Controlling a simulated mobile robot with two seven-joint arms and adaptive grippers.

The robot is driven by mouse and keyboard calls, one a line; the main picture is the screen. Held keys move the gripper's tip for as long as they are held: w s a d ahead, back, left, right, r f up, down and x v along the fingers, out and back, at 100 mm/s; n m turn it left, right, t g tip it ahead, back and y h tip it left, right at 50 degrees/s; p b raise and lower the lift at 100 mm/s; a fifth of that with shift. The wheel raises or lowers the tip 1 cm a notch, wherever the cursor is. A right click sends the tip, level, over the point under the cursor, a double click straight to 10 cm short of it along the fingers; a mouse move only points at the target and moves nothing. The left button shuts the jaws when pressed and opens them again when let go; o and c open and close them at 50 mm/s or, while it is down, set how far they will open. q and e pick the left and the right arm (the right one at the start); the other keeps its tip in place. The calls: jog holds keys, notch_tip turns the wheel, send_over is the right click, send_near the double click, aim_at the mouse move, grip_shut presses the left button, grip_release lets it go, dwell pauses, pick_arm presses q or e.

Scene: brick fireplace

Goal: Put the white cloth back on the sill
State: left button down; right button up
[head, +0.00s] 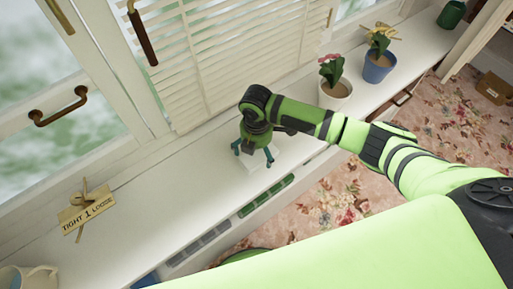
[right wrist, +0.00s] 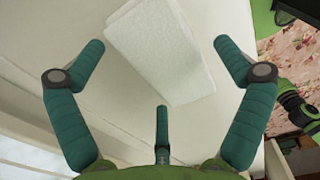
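The white cloth (right wrist: 165,55) is a folded, thick rectangular pad lying on the white window sill (head: 150,205). In the head view a small part of the cloth (head: 259,164) shows beneath my right gripper (head: 254,152); the rest is hidden by it. My right gripper points down over the cloth with its teal fingers spread wide. In the right wrist view the open gripper (right wrist: 158,48) shows the cloth between and beyond its fingertips, apart from the fingers. My left gripper is not in view.
Two potted plants, in a white pot (head: 335,94) and a blue pot (head: 378,67), stand right of the gripper. A "TIGHT 1 LOOSE" tag (head: 87,211) and a cream mug (head: 28,279) are at left. White shutters (head: 215,50) rise behind. The sill between tag and gripper is clear.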

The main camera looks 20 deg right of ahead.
aim_at(257, 151)
notch_tip(257, 151, up, 12)
jog(key=b, duration=0.1)
jog(key=shift+r, duration=0.2)
dwell(0.3)
dwell(0.4)
